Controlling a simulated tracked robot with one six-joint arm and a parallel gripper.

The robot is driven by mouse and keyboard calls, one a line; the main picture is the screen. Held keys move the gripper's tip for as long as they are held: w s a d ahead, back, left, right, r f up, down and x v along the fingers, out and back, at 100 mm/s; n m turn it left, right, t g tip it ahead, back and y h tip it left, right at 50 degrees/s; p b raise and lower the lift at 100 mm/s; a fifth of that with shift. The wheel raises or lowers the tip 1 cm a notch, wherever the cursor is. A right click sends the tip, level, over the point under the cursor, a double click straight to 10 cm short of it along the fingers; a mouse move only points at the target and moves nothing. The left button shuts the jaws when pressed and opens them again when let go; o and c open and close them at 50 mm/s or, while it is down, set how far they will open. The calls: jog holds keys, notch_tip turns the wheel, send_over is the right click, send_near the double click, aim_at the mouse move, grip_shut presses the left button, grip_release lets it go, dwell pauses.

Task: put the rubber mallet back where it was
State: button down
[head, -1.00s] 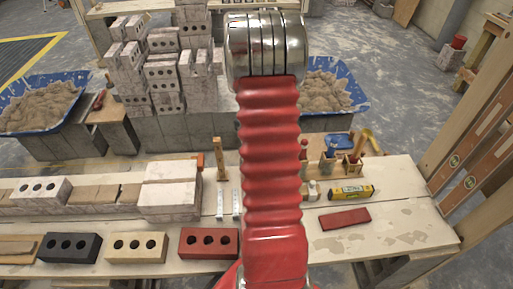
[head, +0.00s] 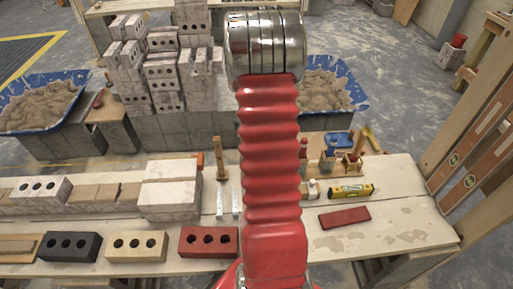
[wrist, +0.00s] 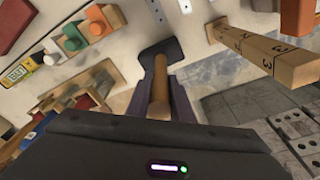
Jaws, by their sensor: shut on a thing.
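In the wrist view the rubber mallet (wrist: 172,47) has a black head and a round wooden handle. My gripper (wrist: 160,88) has its two fingers on either side of the handle, shut on it. The head lies beyond the fingertips, over the pale board (wrist: 125,38) near its edge. I cannot tell whether it touches the board. In the head view my red arm covers the middle of the workbench (head: 400,215), and the gripper and mallet are hidden behind it.
A marked wooden post (wrist: 265,50) stands close right of the mallet in the wrist view; it also shows in the head view (head: 221,160). A yellow level (head: 352,191), a red bar (head: 345,217) and small tool holders lie right of my arm. Bricks line the left.

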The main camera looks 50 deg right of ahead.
jog(key=c, duration=1.5)
grip_release()
jog(key=r, duration=0.4)
jog(key=a+r, duration=0.1)
jog(key=r, duration=0.8)
jog(key=shift+s+a+r, duration=0.1)
jog(key=shift+a+r, duration=0.2)
jog(key=shift+a, duration=0.05)
